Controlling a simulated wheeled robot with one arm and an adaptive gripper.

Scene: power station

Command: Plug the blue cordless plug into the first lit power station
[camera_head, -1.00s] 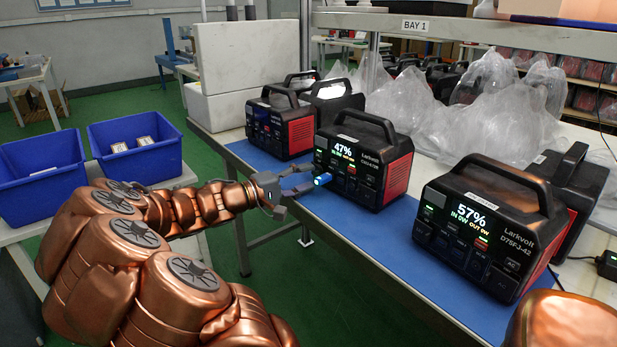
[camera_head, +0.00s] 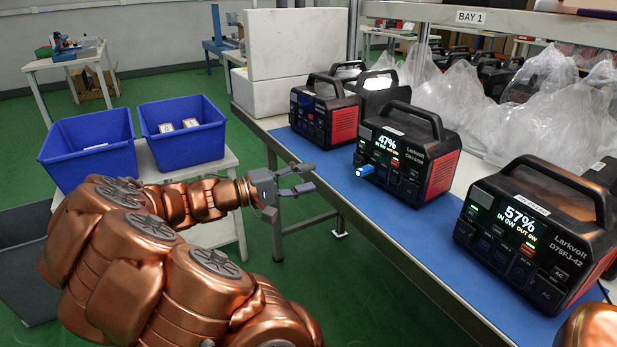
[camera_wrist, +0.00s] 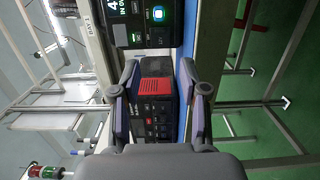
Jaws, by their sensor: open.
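The blue cordless plug (camera_head: 365,171) sits in the front face of the power station (camera_head: 405,160) whose lit screen reads 47%. It sticks out from the lower left of that face. In the wrist view that station (camera_wrist: 150,22) shows only in part at the top, with a glowing green and blue spot (camera_wrist: 158,14). My gripper (camera_head: 303,179) is open and empty, to the left of the plug and apart from it, near the table's edge. In the wrist view my open fingers (camera_wrist: 162,75) frame a darker station with a red side (camera_wrist: 155,84).
Another lit station (camera_head: 540,235) reading 57% stands at the right. A station with a dark screen (camera_head: 323,110) stands further back left. Two blue bins (camera_head: 180,148) are on a side table at the left. Clear bags (camera_head: 530,120) lie behind the stations. The blue mat (camera_head: 400,240) in front is clear.

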